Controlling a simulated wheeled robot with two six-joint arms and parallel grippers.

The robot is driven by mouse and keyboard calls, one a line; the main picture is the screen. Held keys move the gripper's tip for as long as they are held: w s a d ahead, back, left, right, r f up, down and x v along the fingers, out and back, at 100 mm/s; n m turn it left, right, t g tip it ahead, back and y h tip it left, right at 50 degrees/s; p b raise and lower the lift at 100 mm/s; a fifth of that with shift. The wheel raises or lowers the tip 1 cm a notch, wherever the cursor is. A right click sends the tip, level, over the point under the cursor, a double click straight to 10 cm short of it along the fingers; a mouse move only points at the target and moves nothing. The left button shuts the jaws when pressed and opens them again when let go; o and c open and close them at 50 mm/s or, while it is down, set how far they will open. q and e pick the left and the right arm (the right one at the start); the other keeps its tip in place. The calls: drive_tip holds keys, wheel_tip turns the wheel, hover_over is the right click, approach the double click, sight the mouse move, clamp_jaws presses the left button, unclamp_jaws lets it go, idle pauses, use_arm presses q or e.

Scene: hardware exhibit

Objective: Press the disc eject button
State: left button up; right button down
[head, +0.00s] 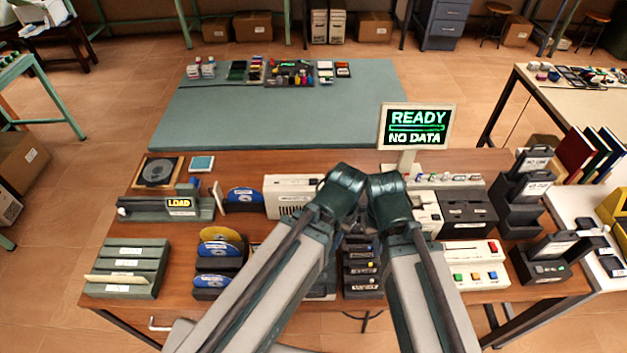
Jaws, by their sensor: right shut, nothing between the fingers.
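A beige drive-like box (292,183) stands at the back middle of the brown table, partly hidden by my left arm. A blue disc (243,196) stands upright just left of it. I cannot make out a disc eject button; one may be hidden behind my arms. A screen (416,127) behind reads "READY" and "NO DATA". My right gripper (357,226) is shut and empty, small and dark between the two forearms, near the middle of the table. What lies right under it is unclear. My left gripper is hidden behind the arms.
A box with blue, orange and green buttons (473,277) and a dark unit (466,214) stand right. Disc racks (219,262), a green slotted holder (127,268) and a "LOAD" unit (166,207) stand left.

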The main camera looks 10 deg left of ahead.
use_arm(q)
clamp_jaws()
idle(1.5)
